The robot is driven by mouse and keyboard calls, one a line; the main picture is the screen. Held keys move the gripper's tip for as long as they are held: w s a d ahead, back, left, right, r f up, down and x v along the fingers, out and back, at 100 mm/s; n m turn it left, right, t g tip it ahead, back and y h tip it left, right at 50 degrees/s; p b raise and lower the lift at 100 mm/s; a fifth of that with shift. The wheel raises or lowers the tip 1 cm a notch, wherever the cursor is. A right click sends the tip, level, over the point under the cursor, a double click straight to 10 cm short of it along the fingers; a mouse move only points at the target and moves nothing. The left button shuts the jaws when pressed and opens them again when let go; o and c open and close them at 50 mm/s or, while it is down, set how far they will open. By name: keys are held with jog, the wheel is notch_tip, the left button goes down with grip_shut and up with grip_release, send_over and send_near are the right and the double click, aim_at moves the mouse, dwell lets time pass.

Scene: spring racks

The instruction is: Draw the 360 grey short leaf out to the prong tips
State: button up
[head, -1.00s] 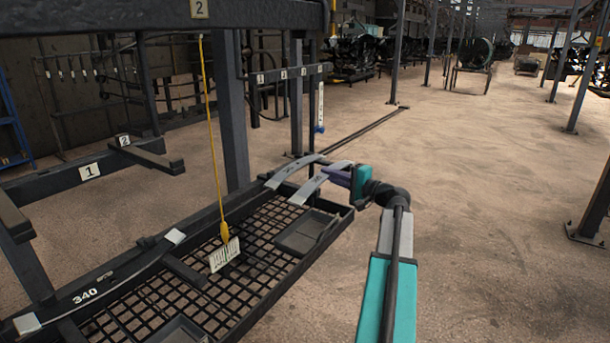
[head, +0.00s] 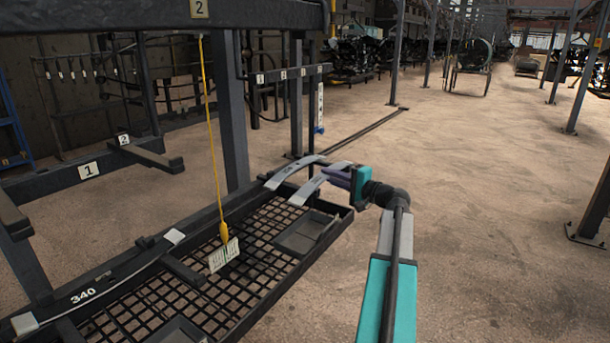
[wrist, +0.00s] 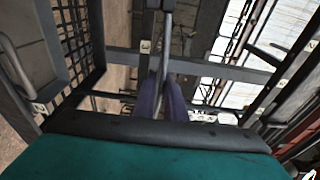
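Two short, curved grey leaves lie side by side at the far right end of the rack: a back leaf (head: 290,171) and a front leaf (head: 310,188). Their small marks are too blurred to read, so I cannot tell which is the 360. My gripper (head: 338,172) is at their right ends, reaching in from the right. In the wrist view its two purple fingers (wrist: 161,98) stand close on either side of a thin grey strip (wrist: 163,72), apparently a leaf edge-on. The fingers appear shut on it; their exact contact is hard to see.
A black mesh tray (head: 150,300) lies below and left, with a "340" label on its rail. Posts and numbered prongs (head: 150,158) stand left. The floor right is open.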

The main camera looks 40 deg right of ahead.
jog(key=o, duration=0.3)
jog(key=shift+o, duration=0.2)
jog(key=shift+f, duration=0.15)
jog(key=s+d, duration=0.1)
jog(key=s, duration=1.2)
jog(key=shift+s+d, duration=0.15)
jog(key=shift+s, duration=0.25)
